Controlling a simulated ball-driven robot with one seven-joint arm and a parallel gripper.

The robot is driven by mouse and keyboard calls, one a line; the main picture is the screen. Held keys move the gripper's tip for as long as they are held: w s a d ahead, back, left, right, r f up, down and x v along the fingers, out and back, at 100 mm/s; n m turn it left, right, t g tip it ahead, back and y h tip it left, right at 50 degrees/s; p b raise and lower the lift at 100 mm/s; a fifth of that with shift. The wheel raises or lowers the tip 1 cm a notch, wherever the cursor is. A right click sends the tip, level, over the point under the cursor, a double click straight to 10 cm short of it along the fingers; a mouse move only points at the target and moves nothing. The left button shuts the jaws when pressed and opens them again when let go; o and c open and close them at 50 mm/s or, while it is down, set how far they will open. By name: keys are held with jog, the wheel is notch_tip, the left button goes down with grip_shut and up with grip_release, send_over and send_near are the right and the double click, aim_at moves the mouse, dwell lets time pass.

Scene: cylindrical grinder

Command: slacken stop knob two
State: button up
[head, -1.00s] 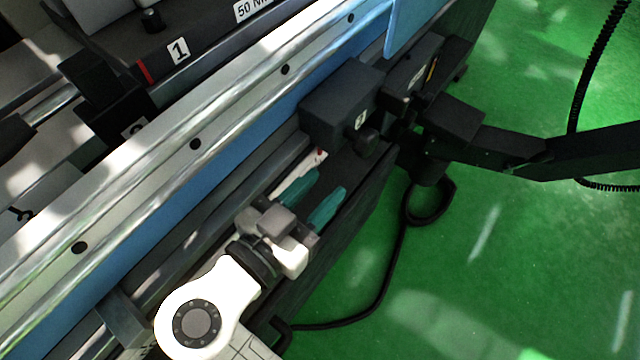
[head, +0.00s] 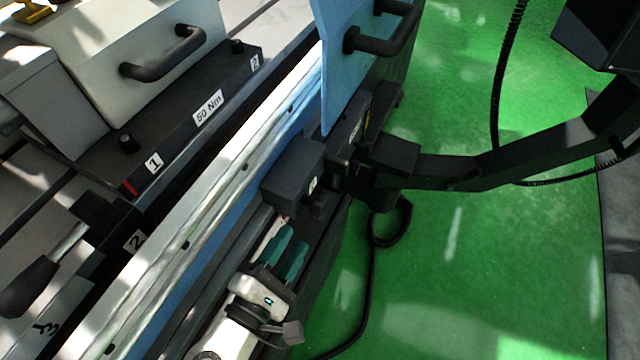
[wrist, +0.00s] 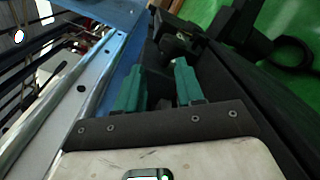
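A dark stop block (head: 292,176) sits on the machine's front rail in the head view, with a small white number label that is too small to read for sure. A dark knob (head: 319,205) sticks out of its near face, below the label. My gripper (head: 291,240) is just short of this block, its two teal fingers pointing toward it. In the wrist view the teal fingers of my gripper (wrist: 157,74) stand apart with a gap between them, and nothing is visibly held. Dark parts lie beyond the fingertips; the knob is hard to make out there.
A second dark block (head: 348,130) stands farther along the rail, under a blue panel (head: 345,60) with a black handle. A dark jointed arm (head: 500,165) reaches out right over the green floor (head: 450,270). The table carries a "50 Nm" label (head: 208,108) and small knobs.

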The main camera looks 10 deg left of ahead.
aim_at(318, 204)
jog(key=w+d+n+p, duration=0.1)
jog(key=w+n, duration=0.2)
jog(key=w+d+n+p, duration=0.2)
jog(key=w+n, duration=0.1)
jog(key=n, duration=0.1)
jog(key=w+d+n+p, duration=0.1)
jog(key=w+n+p, duration=0.1)
jog(key=w+n, duration=0.2)
jog(key=shift+w+d+f, duration=0.1)
jog(key=shift+d, duration=0.15)
jog(key=shift+c, duration=0.2)
